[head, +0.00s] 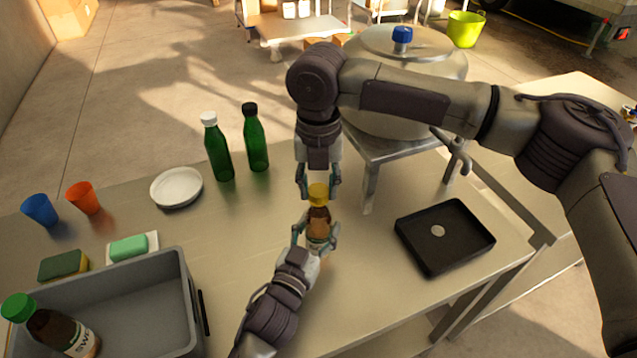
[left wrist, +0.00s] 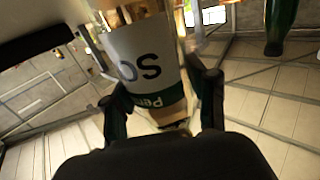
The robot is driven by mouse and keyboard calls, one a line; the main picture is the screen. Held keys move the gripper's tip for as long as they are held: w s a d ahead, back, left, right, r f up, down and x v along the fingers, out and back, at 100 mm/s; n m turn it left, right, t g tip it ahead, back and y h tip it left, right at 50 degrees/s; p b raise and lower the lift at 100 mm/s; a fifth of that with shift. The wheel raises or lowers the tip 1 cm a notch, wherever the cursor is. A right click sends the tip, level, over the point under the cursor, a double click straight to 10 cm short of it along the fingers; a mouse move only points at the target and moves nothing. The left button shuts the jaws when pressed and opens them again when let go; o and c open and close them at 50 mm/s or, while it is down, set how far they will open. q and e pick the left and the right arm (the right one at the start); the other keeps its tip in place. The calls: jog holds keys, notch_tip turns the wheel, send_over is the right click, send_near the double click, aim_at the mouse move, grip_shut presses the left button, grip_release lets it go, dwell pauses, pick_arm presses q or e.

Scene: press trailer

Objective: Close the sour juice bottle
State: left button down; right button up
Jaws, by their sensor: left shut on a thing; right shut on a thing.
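The sour juice bottle (head: 318,222) is a small brown bottle with a pale label, upright in the middle of the table. Its label with large letters fills the middle of the left wrist view (left wrist: 145,62). My left gripper (head: 315,238) is shut around the bottle's lower body. My right gripper (head: 320,186) comes down from above and is shut on the yellow cap (head: 318,192), which sits at the top of the bottle. I cannot tell whether the cap is fully seated on the neck.
Two green bottles (head: 217,150) (head: 255,140) and a white plate (head: 177,187) stand left of my grippers. A black tray (head: 444,236) lies to the right. A grey bin (head: 192,300) holding another brown bottle (head: 60,330) is at the front left. Cups, a sponge and soap are far left.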

grip_shut()
jog(key=m, duration=0.7)
jog(key=shift+m, duration=0.3)
jog(key=m, duration=0.7)
jog(key=shift+s+f, duration=0.1)
jog(key=m, duration=1.1)
jog(key=shift+m, duration=0.4)
jog(key=m, duration=0.4)
jog(key=o, duration=1.1)
grip_release()
